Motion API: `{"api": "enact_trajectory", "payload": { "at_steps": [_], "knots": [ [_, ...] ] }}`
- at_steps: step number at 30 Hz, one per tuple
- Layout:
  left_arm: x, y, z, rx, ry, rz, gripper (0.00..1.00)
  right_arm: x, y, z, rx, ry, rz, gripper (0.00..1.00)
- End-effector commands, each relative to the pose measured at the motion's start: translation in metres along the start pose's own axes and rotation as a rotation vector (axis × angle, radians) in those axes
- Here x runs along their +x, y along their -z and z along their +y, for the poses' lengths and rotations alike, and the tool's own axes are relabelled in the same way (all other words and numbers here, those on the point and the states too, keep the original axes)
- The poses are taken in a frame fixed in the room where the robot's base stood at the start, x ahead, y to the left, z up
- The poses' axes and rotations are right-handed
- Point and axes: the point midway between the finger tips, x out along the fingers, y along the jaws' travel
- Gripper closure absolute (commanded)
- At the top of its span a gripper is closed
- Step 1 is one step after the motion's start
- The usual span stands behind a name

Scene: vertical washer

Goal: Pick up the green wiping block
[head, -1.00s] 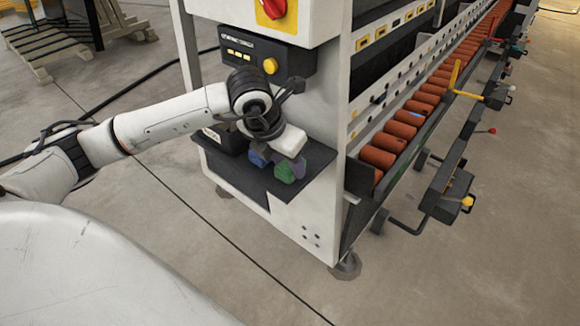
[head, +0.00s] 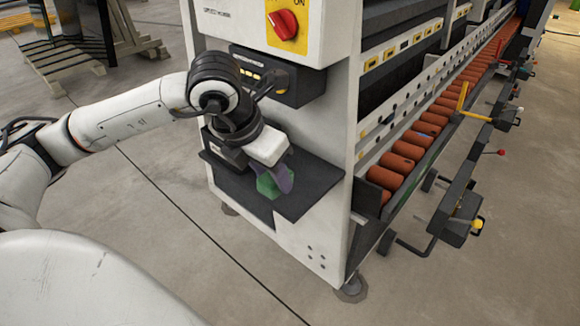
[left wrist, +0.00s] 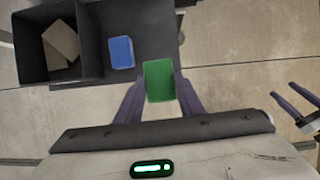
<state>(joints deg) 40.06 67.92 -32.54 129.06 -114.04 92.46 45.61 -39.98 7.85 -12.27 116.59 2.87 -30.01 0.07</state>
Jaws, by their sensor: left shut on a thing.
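The green wiping block (head: 267,186) shows at the front of the dark shelf on the machine's end. My left gripper (head: 279,180) is over the shelf, with one purple finger visible beside the block. In the left wrist view the green block (left wrist: 159,80) sits between the two fingers of my left gripper (left wrist: 160,92), which is shut on it. The block overlaps the shelf's front edge there; I cannot tell its exact height above the shelf. My right gripper (left wrist: 303,101) shows at the right edge of the left wrist view, its fingers apart and empty.
A blue block (left wrist: 121,52) lies on the dark shelf (head: 313,186). Left of it a dark bin (left wrist: 88,38) holds tan blocks (left wrist: 62,43). The control box (head: 303,84) is just above the shelf. Orange rollers (head: 396,163) run along the machine's right side.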

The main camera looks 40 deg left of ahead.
Motion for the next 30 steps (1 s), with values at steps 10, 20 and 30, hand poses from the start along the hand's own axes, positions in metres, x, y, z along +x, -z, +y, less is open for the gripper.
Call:
{"api": "enact_trajectory", "payload": {
  "at_steps": [10,20,30],
  "knots": [
    [-0.023,0.061,0.005,-0.001,-0.006,-0.002,0.87,0.01,-0.011,0.002,0.001,0.003,0.002,0.36],
    [-0.024,0.076,0.002,-0.014,0.0,-0.008,0.87,0.033,-0.026,-0.002,0.026,0.022,0.015,0.36],
    [-0.032,0.099,0.003,0.0,0.002,-0.007,0.87,0.058,-0.042,-0.01,0.068,0.059,0.034,0.36]
  ]
}}
